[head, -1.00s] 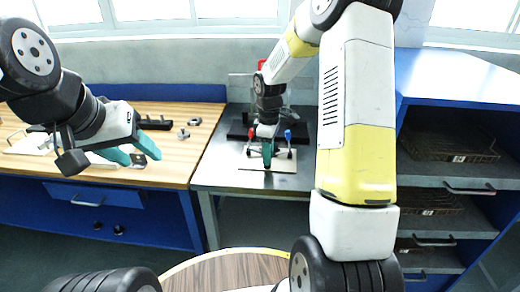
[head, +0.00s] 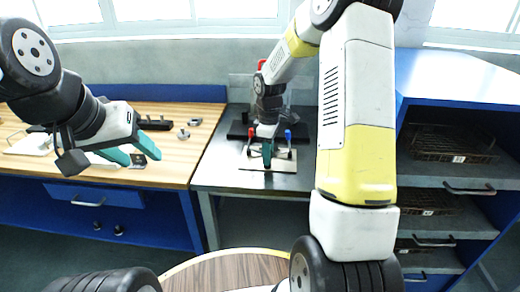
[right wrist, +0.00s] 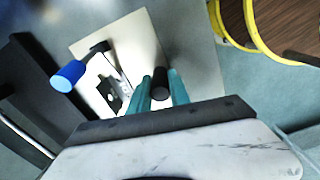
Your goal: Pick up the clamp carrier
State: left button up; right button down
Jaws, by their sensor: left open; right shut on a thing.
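The clamp carrier (head: 284,164) is a pale flat plate with a red-tipped and a blue-tipped clamp lever standing on it, at the grey metal table in the head view. In the right wrist view its pale plate (right wrist: 195,60) shows with the blue lever tip (right wrist: 68,76) and a black post. My right gripper (head: 267,155) points down over the plate's middle. Its teal fingers, also seen in the right wrist view (right wrist: 158,88), are shut on the black post. I cannot tell whether the plate touches the table. My left gripper (head: 142,154) is open and empty over the wooden bench.
The wooden bench (head: 175,172) at left carries black parts and small metal pieces (head: 183,134). A dark block stands behind the carrier on the metal table (head: 215,177). A blue cabinet with wire racks (head: 455,146) stands at right. A round wooden top (head: 225,270) is in front.

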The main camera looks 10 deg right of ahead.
jog(key=shift+r, duration=0.2)
jog(key=shift+r, duration=1.55)
jog(key=s+a, duration=0.2)
jog(key=s, duration=0.5)
jog(key=s+a+r, duration=0.1)
jog(key=s+a, duration=0.1)
jog(key=s, duration=0.6)
jog(key=shift+s+a+r, duration=0.25)
jog(key=shift+a, duration=0.1)
